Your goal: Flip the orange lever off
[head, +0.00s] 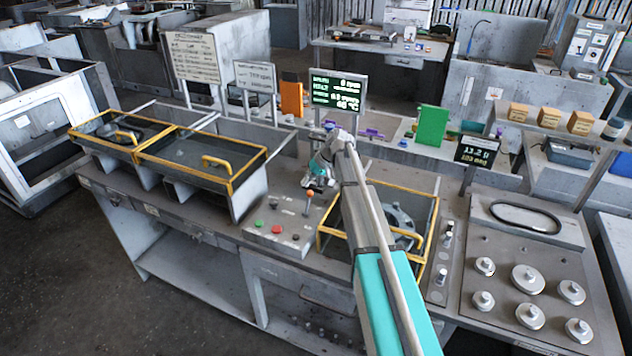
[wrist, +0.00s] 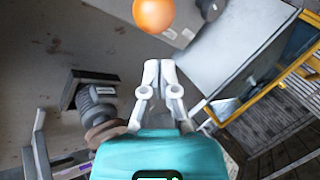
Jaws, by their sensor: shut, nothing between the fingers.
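The orange lever (head: 308,198) stands upright on the control panel of the grey bench in the head view, with its orange knob on top. In the wrist view the round orange knob (wrist: 153,14) shows at the top edge, ahead of my fingertips and apart from them. My gripper (head: 318,184) is just above and behind the lever in the head view. Its fingers (wrist: 159,66) are shut and empty in the wrist view. The lever's base is hidden in the wrist view.
A green button (head: 259,223) and a red button (head: 277,229) sit on the panel near the lever. A yellow-framed box (head: 328,232) stands right of it, and yellow-framed covers (head: 200,160) stand left. A lit display (head: 338,90) stands behind.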

